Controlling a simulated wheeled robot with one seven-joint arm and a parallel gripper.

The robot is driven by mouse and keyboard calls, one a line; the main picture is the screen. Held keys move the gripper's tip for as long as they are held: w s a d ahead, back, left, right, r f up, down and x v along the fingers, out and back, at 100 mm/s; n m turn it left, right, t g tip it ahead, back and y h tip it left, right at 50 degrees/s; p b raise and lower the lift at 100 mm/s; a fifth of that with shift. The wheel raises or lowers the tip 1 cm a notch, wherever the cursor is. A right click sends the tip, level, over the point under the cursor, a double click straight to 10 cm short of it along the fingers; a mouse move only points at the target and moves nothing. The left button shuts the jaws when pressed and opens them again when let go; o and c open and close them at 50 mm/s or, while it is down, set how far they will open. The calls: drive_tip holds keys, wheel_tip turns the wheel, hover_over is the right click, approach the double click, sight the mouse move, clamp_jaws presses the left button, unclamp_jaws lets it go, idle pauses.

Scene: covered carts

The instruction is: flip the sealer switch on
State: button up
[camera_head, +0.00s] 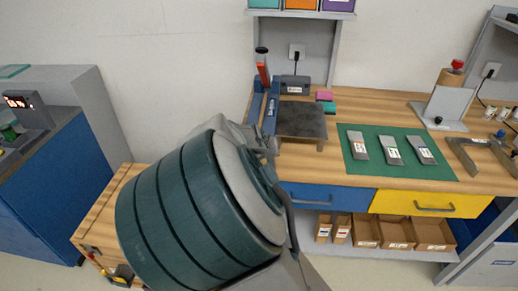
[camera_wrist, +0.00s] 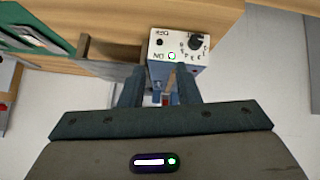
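In the wrist view, a white control box (camera_wrist: 181,48) has a dark round dial (camera_wrist: 196,41), a small black knob (camera_wrist: 159,42) and a green ringed spot (camera_wrist: 172,56) beside upside-down lettering that looks like "ON". My gripper (camera_wrist: 160,72) is open, with its two dark fingers pointing at the box's near edge. A tan strip and a small red part (camera_wrist: 165,99) show between the fingers; I cannot tell whether anything is touched.
A dark plate (camera_head: 302,120) sits right of the blue device. A green mat (camera_head: 376,169) holds several grey handheld items. A grey stand (camera_head: 447,105) is farther right. A shelf (camera_head: 302,14) overhangs the back. The wooden bench top (camera_head: 392,104) has bare patches.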

drive_tip(key=shift+v, duration=1.5)
drive_tip(key=s+d+f+m+g+y, duration=0.1)
drive_tip(key=s+d+f+g, duration=0.15)
drive_tip(key=d, duration=0.25)
drive_tip(key=s+d+f+m+g, duration=0.1)
drive_tip(key=s+d+f+g, duration=0.1)
drive_tip(key=s+d, duration=0.25)
drive_tip(key=s+d+r, duration=0.4)
drive_tip(key=s+d, duration=0.1)
drive_tip(key=s, duration=0.4)
drive_tip(key=s+d+r+g, duration=0.1)
drive_tip(key=s+d+r, duration=0.3)
drive_tip(key=s, duration=0.5)
drive_tip(key=shift+d+n, duration=0.3)
drive_tip(key=shift+d, duration=0.25)
drive_tip(key=shift+s+r+g, duration=0.1)
drive_tip(key=shift+g, duration=0.15)
